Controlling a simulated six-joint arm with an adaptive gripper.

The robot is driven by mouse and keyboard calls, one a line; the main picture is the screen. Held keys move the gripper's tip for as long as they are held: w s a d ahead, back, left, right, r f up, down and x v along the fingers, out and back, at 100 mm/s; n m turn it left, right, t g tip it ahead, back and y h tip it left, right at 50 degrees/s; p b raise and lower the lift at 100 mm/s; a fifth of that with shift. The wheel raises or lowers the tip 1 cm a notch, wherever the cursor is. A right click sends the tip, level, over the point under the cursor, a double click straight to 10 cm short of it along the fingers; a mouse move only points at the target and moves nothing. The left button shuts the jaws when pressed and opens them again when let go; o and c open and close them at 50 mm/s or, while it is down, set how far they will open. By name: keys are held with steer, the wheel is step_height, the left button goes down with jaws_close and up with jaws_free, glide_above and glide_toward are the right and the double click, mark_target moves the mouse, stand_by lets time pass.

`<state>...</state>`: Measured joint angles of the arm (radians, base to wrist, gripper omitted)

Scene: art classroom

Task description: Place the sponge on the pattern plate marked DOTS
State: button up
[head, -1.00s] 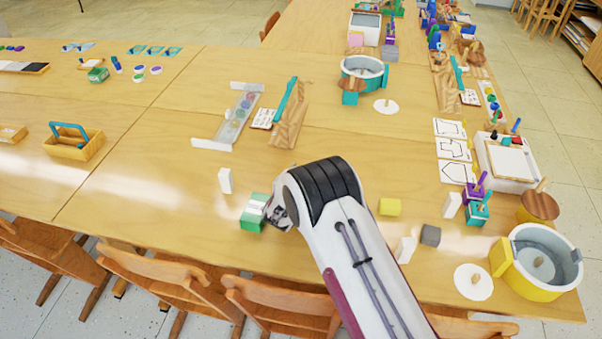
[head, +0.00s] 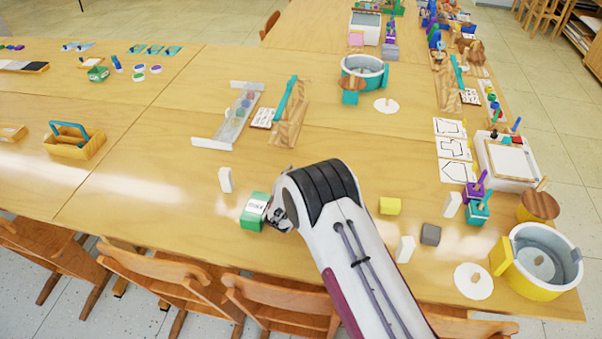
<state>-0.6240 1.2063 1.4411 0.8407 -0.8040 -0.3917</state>
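A yellow block (head: 390,206), which may be the sponge, lies on the table right of my arm. A grey block (head: 430,235) lies nearer the front; I cannot tell for sure which is the sponge. White plates with black outlines (head: 454,149) lie in a column at the right; no DOTS marking is readable on them. My gripper (head: 279,214) is low over the table, close to the right side of a green box with a white label (head: 254,212). The wrist hides most of the fingers, so their opening and any contact with the box are unclear.
White upright blocks (head: 225,180) stand left of my gripper and right of my arm. A yellow-and-grey pot (head: 538,262) and a white disc (head: 473,281) are at the front right. Wooden chairs (head: 280,305) line the front edge. The table's middle is mostly clear.

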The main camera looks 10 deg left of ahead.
steer(key=shift+s+r, duration=0.1)
steer(key=shift+r, duration=0.1)
steer(key=shift+s+r, duration=0.15)
steer(key=shift+s, duration=0.25)
steer(key=shift+v, duration=5.45)
steer(key=shift+r, duration=0.15)
steer(key=d+r+g+y, duration=0.1)
steer(key=d+r, duration=0.2)
steer(key=r, duration=0.5)
steer(key=d+r+g+y, duration=0.1)
steer(key=d+r+y, duration=0.1)
steer(key=r, duration=0.5)
steer(key=s+d+r+g, duration=0.2)
steer(key=s+d+r, duration=0.55)
steer(key=r, duration=0.25)
steer(key=s+d+r+g+h, duration=0.1)
steer(key=s+d+g, duration=0.1)
steer(key=s+d, duration=0.8)
steer(key=s+d+r+g+h, duration=0.2)
steer(key=s+d, duration=0.9)
steer(key=s, duration=0.9)
